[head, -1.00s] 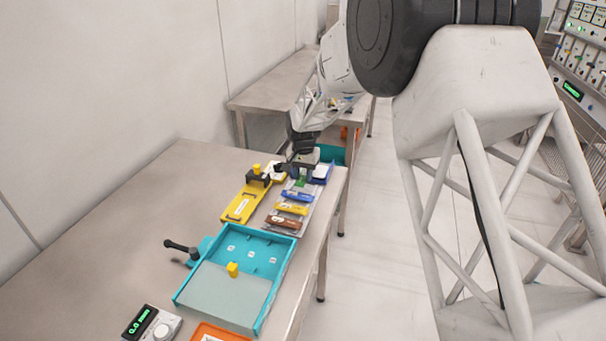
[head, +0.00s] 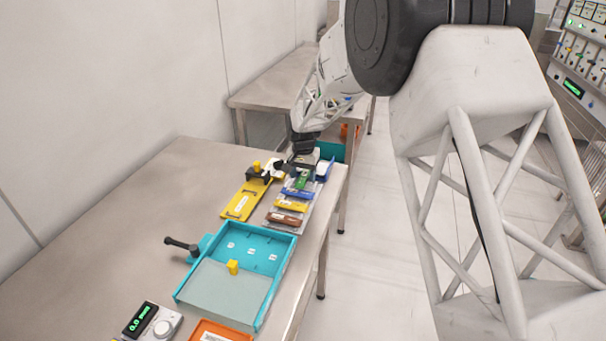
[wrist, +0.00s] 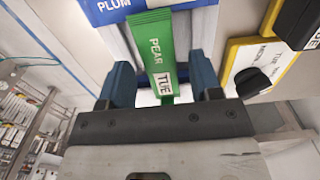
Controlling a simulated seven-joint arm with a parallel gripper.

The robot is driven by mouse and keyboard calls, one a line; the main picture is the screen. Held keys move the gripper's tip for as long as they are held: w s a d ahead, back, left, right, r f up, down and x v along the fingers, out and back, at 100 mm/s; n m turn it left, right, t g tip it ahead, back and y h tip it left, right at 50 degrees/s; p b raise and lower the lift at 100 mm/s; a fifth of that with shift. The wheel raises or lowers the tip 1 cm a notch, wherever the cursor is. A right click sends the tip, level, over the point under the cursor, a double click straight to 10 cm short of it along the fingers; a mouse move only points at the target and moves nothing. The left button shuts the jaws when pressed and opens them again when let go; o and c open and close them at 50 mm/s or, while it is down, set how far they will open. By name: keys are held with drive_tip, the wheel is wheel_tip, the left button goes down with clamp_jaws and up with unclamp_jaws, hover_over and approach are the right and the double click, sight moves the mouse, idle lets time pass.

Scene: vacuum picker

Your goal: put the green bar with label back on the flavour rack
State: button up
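The green bar (head: 302,179) lies at the far end of the flavour rack (head: 303,212), beyond the blue bar. In the wrist view the green bar (wrist: 153,45) shows the words PEAR and TUE and lies lengthwise between my fingers. My gripper (wrist: 158,65) is open, with a visible gap on both sides of the bar. In the head view my gripper (head: 301,160) is just beyond the green bar, at the rack's far end. The bar's near end is partly hidden by my gripper's body in the wrist view.
A blue PLUM bar (head: 297,193), a yellow bar (head: 291,205) and a brown bar (head: 285,218) lie on the rack. A yellow plate (head: 240,205) stands left of it. A teal tray (head: 287,262) is nearer. The table's left side is clear.

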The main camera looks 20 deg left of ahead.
sight(303, 177)
drive_tip(key=shift+r, duration=0.1)
wheel_tip(303, 177, up, 13)
idle(0.8)
idle(0.4)
idle(0.5)
